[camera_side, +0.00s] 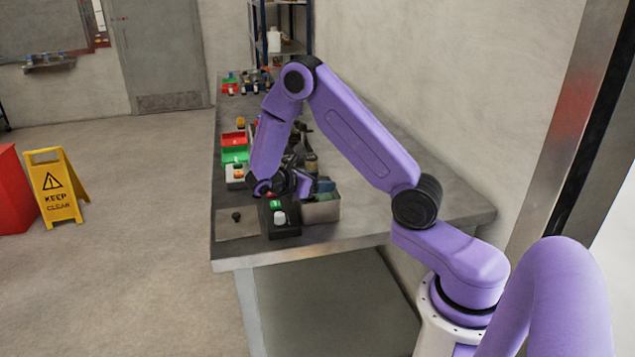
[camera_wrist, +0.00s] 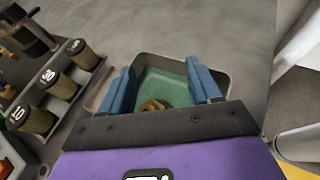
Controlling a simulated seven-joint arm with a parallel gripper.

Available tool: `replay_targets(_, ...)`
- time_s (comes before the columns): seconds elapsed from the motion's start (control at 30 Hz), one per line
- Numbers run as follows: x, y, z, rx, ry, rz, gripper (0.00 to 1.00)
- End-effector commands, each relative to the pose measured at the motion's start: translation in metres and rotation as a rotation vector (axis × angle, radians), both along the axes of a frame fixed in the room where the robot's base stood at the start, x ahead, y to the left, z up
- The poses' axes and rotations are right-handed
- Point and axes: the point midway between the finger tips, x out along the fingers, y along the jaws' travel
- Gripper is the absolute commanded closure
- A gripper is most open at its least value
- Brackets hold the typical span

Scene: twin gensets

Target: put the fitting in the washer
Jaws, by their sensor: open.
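The washer (camera_wrist: 222,72) is a grey open-topped basin with a green inside, below my gripper in the wrist view. It also shows in the side view as a grey box (camera_side: 321,212) at the bench front. A brass-coloured fitting (camera_wrist: 153,105) lies inside the basin, low between my blue fingers. Its lower part is hidden behind my gripper body. My gripper (camera_wrist: 160,68) is open, its fingers apart on either side above the basin, with no visible contact with the fitting.
Several numbered cylindrical parts (camera_wrist: 61,86) stand in a rack left of the basin in the wrist view. In the side view a dark box (camera_side: 281,229) with green and white parts sits left of the washer. Bench to the right is bare.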

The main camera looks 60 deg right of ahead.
Motion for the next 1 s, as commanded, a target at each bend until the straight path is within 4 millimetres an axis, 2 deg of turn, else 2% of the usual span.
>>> replay_targets(0.23, 0.001, 0.002, 0.015, -0.001, -0.004, 0.002, 0.38)
replay_targets(0.7, 0.023, 0.086, 0.048, 0.001, -0.001, 0.003, 0.38)
replay_targets(1.0, 0.027, 0.109, 0.059, 0.008, -0.009, 0.002, 0.38)
